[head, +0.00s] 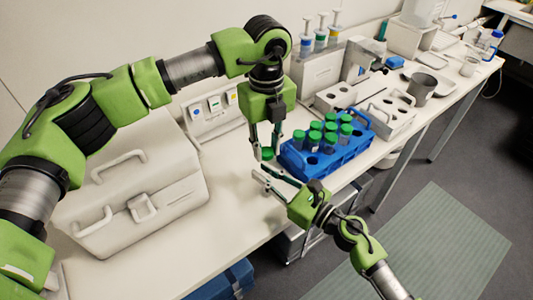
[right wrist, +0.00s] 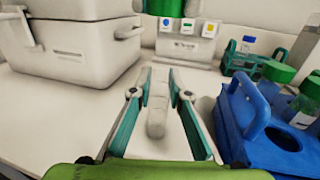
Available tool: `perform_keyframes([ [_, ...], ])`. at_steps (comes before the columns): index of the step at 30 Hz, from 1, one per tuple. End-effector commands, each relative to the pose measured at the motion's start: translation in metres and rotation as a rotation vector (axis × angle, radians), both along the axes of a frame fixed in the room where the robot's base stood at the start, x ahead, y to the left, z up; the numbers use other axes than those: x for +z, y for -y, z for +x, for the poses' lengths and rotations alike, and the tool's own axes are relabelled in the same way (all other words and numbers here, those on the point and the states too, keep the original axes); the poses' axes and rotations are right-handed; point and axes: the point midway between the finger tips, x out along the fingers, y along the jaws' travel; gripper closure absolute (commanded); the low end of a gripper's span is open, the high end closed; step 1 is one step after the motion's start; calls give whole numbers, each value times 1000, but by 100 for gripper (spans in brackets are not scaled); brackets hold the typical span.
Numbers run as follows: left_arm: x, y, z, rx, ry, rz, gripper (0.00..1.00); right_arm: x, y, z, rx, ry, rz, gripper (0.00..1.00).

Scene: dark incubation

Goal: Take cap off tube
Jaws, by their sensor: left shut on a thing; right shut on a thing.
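My left gripper (head: 264,140) points down and is shut on a green cap (head: 267,154) in front of the blue rack. The cap also shows at the top edge of the right wrist view (right wrist: 165,8), between the left fingers. My right gripper (head: 266,180) reaches in just below the cap. In the right wrist view its fingers (right wrist: 160,80) are shut on a pale, see-through tube (right wrist: 156,115), roughly upright with a rounded lower end. The cap is above the tube. I cannot tell whether clear tube wall bridges the space between them.
The blue rack (head: 330,172) stands close to the right of both grippers and holds several green-capped tubes (head: 315,136). A large white case (head: 130,190) is on the left. A white panel with buttons (head: 213,115) stands behind. The bench front is clear.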

Motion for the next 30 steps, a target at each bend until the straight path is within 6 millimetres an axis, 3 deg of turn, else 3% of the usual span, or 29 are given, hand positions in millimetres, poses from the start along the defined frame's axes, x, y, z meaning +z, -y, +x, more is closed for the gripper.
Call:
perform_keyframes([
  [7, 4, 0, 0, 0, -1, 0, 100, 0, 0, 0, 0, -1, -1, 100],
  [8, 4, 0, 0, 0, -1, 0, 100, 0, 0, 0, 0, -1, -1, 78],
  [9, 4, 0, 0, 0, -1, 0, 100, 0, 0, 0, 0, -1, -1, 68],
  [10, 4, 0, 0, 0, -1, 0, 100, 0, 0, 0, 0, -1, -1, 64],
  [22, 4, 0, 0, 0, 0, 1, 100, -1, 4, -3, 0, -1, -2, 64],
  [30, 4, 0, 0, 0, 0, 0, 100, -2, 39, -34, -1, -4, -2, 64],
])
